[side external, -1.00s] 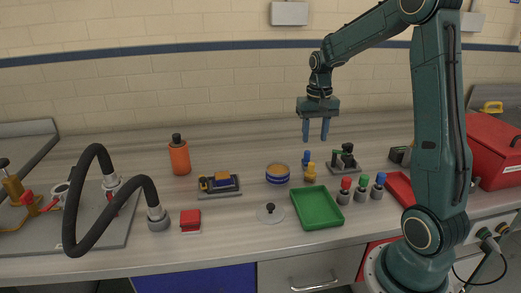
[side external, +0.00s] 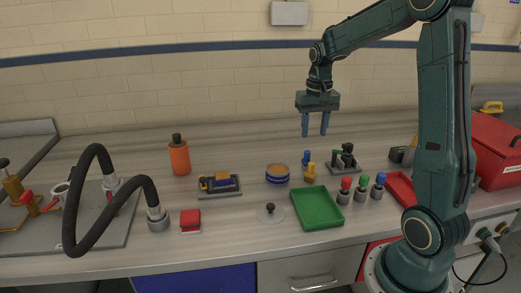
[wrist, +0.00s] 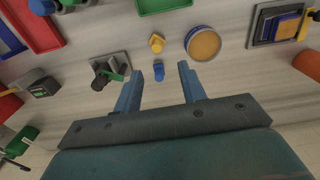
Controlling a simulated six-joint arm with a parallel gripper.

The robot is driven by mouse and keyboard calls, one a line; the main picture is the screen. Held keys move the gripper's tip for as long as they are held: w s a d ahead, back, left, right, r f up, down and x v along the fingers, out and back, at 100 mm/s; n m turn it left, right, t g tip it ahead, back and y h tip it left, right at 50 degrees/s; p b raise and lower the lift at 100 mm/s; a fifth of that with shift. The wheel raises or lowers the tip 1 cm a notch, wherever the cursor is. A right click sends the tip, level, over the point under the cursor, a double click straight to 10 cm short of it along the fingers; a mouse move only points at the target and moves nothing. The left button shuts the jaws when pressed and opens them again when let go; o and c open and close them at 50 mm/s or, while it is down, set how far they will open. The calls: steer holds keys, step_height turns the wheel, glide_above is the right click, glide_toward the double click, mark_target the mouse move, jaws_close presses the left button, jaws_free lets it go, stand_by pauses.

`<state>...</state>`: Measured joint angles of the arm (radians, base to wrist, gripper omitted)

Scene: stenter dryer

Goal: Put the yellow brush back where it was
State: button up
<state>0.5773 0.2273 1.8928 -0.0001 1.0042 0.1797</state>
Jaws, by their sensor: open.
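I cannot tell for sure which thing is the yellow brush. A small yellow piece (side external: 310,172) stands on the bench in front of a small blue piece (side external: 307,158); both also show in the wrist view, yellow (wrist: 156,44) and blue (wrist: 158,71). Another yellow part (side external: 204,184) sits at the left end of a dark tray (side external: 232,192) that holds a blue block (side external: 222,179). My gripper (side external: 314,132) is open and empty, in the air above and behind the small pieces. In the wrist view the blue piece shows between its fingertips (wrist: 158,76).
A green tray (side external: 317,209), a round blue-rimmed tin (side external: 278,175) and a black fixture (side external: 345,163) stand near the small pieces. Several coloured-top pegs (side external: 361,190) stand right of the green tray. An orange bottle (side external: 179,158) and a black hose (side external: 75,205) are left.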

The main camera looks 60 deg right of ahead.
steer(key=s+a+r+n+t, duration=0.1)
steer(key=s+a+r+n, duration=0.15)
steer(key=a, duration=0.35)
steer(key=s+a+r+n+t, duration=0.1)
steer(key=s+a+r, duration=0.1)
steer(key=a+r, duration=0.3)
steer(key=s+a+n+t, duration=0.3)
steer(key=s+a+n, duration=0.2)
steer(key=s+a, duration=0.5)
steer(key=shift+s+a+f, duration=0.15)
steer(key=shift+s+a, duration=0.15)
steer(key=shift+s, duration=0.15)
